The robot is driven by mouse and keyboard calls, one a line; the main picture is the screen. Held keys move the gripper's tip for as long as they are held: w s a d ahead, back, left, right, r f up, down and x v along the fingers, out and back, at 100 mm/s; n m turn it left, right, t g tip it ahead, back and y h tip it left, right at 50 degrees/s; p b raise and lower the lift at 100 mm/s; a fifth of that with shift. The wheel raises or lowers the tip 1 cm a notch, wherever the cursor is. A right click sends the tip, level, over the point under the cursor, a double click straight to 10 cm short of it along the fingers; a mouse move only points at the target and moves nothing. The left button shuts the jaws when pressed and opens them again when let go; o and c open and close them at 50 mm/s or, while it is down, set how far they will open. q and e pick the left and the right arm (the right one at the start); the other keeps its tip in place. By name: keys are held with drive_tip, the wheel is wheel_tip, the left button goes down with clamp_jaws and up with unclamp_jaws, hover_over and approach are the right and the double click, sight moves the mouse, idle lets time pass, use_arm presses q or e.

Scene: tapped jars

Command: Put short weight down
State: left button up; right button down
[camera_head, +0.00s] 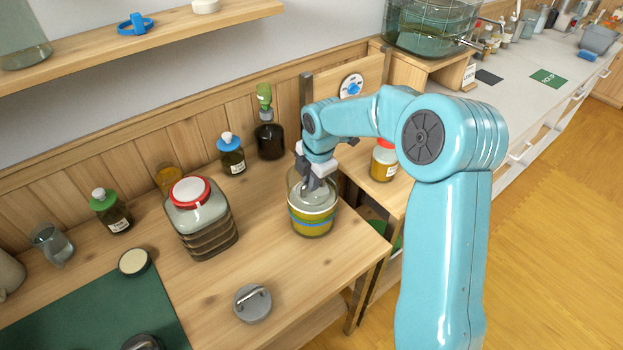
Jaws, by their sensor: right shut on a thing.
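My right gripper (318,184) reaches down into the mouth of an open glass jar (313,228) near the table's right edge. It is shut on what looks like the short weight (312,198), a pale grey disc inside the jar's upper part. The fingertips and the grip itself are partly hidden by the gripper and glass. The jar holds yellowish contents with a blue band around it. Whether the disc touches the contents cannot be told. Another grey disc weight with a bar handle (252,303) lies on the table in front. My left gripper is not in view.
A large jar with a red-rimmed lid (203,222) stands left of the open jar. Small bottles with blue (232,158) and green (112,214) caps and a dark bottle (270,138) stand behind. A green mat (95,310) lies front left. A red-lidded jar (384,162) is at right.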

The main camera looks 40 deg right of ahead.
drive_tip(key=shift+w+f, duration=0.15)
drive_tip(key=shift+f, duration=0.1)
drive_tip(key=shift+a, duration=0.1)
